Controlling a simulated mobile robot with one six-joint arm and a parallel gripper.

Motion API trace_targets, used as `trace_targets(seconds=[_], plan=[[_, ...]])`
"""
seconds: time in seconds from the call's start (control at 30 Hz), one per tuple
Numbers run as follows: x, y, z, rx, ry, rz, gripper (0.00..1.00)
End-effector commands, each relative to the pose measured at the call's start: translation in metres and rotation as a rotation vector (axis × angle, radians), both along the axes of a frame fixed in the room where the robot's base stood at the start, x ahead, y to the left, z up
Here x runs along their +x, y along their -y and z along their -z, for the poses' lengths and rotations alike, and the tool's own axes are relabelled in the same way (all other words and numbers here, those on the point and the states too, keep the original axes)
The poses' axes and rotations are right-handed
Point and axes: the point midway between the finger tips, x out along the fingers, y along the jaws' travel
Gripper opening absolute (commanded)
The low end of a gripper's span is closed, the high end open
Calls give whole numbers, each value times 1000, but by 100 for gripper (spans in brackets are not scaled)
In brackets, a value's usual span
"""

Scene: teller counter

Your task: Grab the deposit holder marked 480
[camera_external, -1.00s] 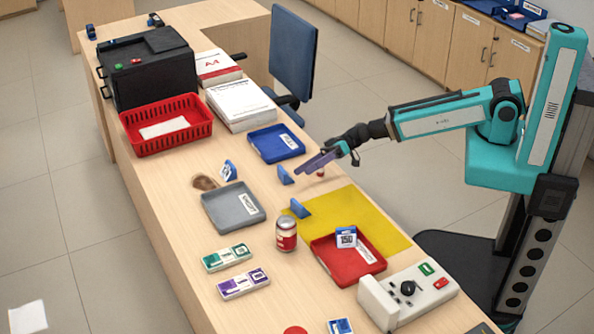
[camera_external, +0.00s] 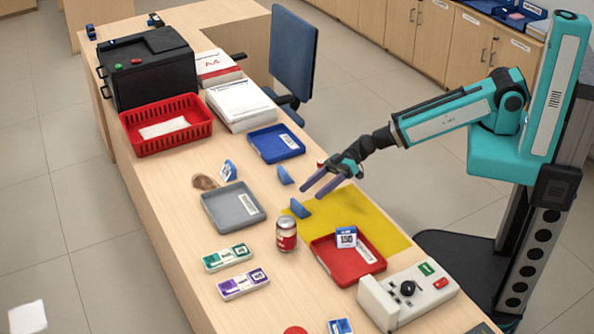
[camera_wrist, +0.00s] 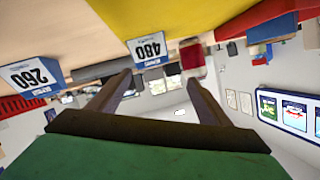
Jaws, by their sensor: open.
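The deposit holder marked 480 (camera_wrist: 148,50) is a small blue stand with a white label, seen upside down in the wrist view. It appears to be the blue holder (camera_external: 300,208) at the left edge of the yellow mat in the external view, its back to that camera. My gripper (camera_external: 311,193) is open and empty, just above and behind this holder. In the wrist view the holder shows beyond and between the fingertips (camera_wrist: 158,80), apart from them.
A holder marked 260 (camera_wrist: 30,78) stands nearby, apparently the blue one (camera_external: 285,175) farther back. A can (camera_external: 286,234) and a grey tray (camera_external: 234,208) are close. A 150 holder (camera_external: 346,237) stands in the red tray (camera_external: 335,270). The yellow mat (camera_external: 370,222) has free room.

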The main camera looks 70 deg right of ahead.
Motion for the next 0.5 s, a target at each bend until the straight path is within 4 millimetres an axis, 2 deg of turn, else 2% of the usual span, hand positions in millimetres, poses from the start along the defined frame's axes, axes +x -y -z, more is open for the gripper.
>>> trace_targets(seconds=[0.23, 0.5], plan=[[-1, 8, 17, -224, 189, -59, 72], [-1, 12, 24, -306, 258, -84, 72]])
